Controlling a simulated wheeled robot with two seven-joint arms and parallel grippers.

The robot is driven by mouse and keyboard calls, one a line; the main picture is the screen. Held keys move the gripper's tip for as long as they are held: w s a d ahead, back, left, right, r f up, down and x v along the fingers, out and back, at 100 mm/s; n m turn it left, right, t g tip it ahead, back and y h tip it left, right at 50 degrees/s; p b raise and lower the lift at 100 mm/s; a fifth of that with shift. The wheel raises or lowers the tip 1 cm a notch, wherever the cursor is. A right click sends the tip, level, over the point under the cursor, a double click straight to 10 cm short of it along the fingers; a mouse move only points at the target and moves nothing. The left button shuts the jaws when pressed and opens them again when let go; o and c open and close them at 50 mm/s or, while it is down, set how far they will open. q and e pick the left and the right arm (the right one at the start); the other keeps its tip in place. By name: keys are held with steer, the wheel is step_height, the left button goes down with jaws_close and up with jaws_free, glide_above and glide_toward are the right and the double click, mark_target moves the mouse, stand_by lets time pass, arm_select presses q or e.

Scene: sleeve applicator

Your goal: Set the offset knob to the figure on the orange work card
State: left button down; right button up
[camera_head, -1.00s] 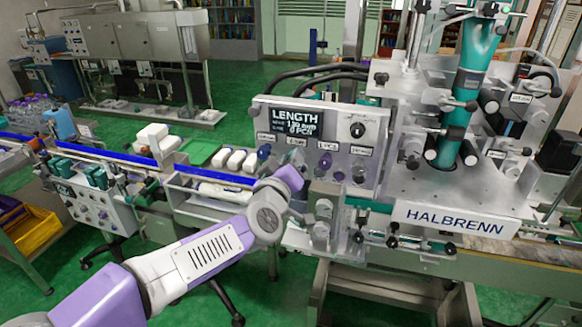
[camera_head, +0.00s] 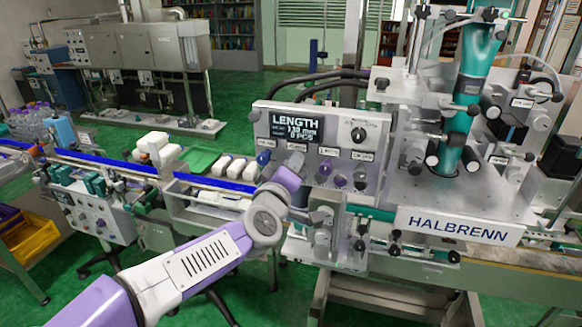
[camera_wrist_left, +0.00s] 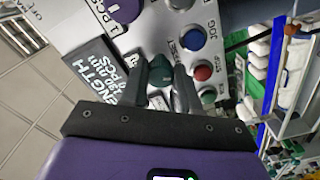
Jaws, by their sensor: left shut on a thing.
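The silver control panel (camera_head: 380,128) stands in the middle of the head view, with a dark LENGTH display (camera_head: 296,129) reading in mm and 0 PCS. My left gripper (camera_head: 297,160) is at the panel, just below the display. In the left wrist view its two fingers are shut on a dark green knob (camera_wrist_left: 160,70) beside the display (camera_wrist_left: 100,68). The knob's label and pointer are hidden or too small to read. A purple knob (camera_wrist_left: 122,8) is at the top of that view. I see no orange work card. My right gripper is not in view.
A blue JOG button (camera_wrist_left: 192,40), a red button (camera_wrist_left: 203,73) and a green button (camera_wrist_left: 208,95) sit close to the fingers. A conveyor with white bottles (camera_head: 235,168) runs left of the panel.

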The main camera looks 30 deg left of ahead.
arm_select(q)
steer(key=c, duration=0.8)
jaws_free()
steer(key=shift+s, duration=0.1)
steer(key=shift+p+v, duration=0.5)
steer(key=shift+v, duration=3.2)
steer(key=shift+d+f, duration=0.1)
